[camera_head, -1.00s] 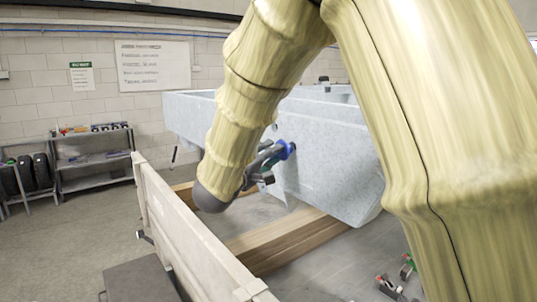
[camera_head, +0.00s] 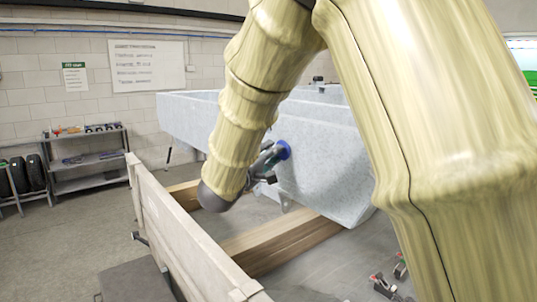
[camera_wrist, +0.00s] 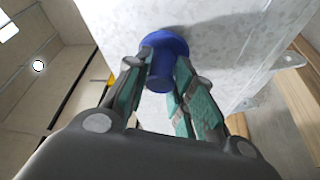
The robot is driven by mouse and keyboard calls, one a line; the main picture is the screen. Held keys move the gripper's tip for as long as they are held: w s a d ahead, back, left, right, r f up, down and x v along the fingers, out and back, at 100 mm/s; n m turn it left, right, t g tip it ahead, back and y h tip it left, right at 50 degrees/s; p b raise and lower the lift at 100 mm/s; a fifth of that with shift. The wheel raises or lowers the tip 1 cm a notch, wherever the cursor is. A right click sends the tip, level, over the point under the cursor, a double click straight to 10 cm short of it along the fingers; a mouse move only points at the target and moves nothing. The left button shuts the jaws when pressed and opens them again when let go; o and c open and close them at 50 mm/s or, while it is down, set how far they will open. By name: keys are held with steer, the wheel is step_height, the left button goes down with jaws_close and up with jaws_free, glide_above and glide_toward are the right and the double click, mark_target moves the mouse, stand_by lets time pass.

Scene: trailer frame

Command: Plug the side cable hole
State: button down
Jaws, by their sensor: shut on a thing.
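A blue round plug (camera_wrist: 163,70) with a wide flange is between the fingers of my gripper (camera_wrist: 160,84). In the wrist view its flange is at the grey speckled side wall (camera_wrist: 110,18) of the trailer frame, touching or very close to it. The cable hole is not visible; the plug may cover it. In the head view my gripper (camera_head: 268,162) holds the blue plug (camera_head: 284,150) against or just before the side of the grey trailer frame (camera_head: 325,150).
Wooden beams (camera_head: 280,243) lie under the frame. A pale side board (camera_head: 180,225) stands at the left of my gripper. Small clamp-like items (camera_head: 385,285) lie at the lower right. A shelf (camera_head: 88,158) stands by the back wall.

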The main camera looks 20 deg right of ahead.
steer(key=shift+w+d+r, duration=0.1)
steer(key=shift+w+d, duration=0.05)
steer(key=shift+d, duration=0.25)
steer(key=shift+w+d, duration=0.1)
steer(key=shift+d, duration=0.15)
steer(key=c, duration=1.1)
jaws_free()
steer(key=shift+w+d, duration=0.1)
steer(key=shift+c, duration=0.2)
steer(key=shift+a, duration=0.2)
steer(key=v, duration=1.2)
steer(key=shift+d, duration=0.15)
